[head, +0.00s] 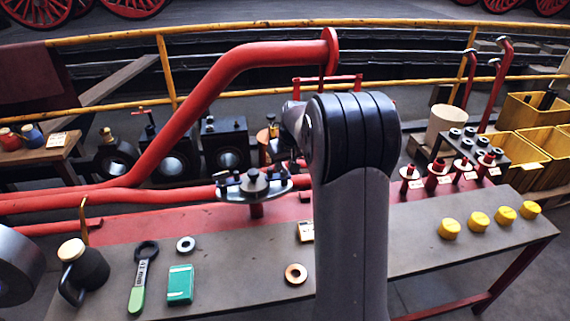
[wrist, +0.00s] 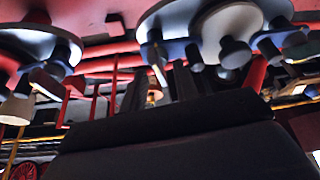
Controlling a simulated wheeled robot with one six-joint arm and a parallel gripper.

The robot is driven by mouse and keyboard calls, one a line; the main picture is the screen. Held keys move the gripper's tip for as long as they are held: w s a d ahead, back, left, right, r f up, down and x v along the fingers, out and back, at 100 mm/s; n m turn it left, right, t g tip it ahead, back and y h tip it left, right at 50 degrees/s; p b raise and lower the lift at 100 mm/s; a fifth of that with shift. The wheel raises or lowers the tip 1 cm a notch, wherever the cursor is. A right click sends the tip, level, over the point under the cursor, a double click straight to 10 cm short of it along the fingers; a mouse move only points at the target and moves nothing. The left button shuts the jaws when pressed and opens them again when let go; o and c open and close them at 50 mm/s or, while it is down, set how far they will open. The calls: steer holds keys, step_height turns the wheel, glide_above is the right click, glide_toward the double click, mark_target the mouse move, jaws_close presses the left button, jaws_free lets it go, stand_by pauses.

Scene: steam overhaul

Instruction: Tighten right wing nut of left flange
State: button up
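The left flange (head: 236,195) is a pale disc on the red pipework in the head view, with dark studs and nuts on top. Its right end, where the right wing nut would sit, is close to my arm and partly hidden. The wrist view appears upside down. A pale flange disc (wrist: 180,14) with grey studs and nuts fills its upper middle and right. My gripper (wrist: 157,80) shows two dark fingers, apart, with no nut clearly between them. They are close to the flange hardware; I cannot tell if they touch it.
A wrench (head: 142,276), green box (head: 180,284), dark oil can (head: 84,272) and copper ring (head: 296,273) lie on the bench. Yellow caps (head: 478,221) and red valve pieces (head: 436,175) stand right. The thick red pipe (head: 205,95) rises left of my arm.

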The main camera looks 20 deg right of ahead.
steer(key=shift+c, duration=0.2)
jaws_close()
steer(key=shift+a+r+m+p, duration=0.1)
steer(key=shift+r+m+p, duration=0.05)
steer(key=shift+m+p, duration=0.5)
steer(key=shift+m+h+p, duration=0.4)
steer(key=shift+m+h, duration=0.1)
steer(key=shift+m, duration=0.05)
steer(key=shift+o, duration=0.2)
jaws_free()
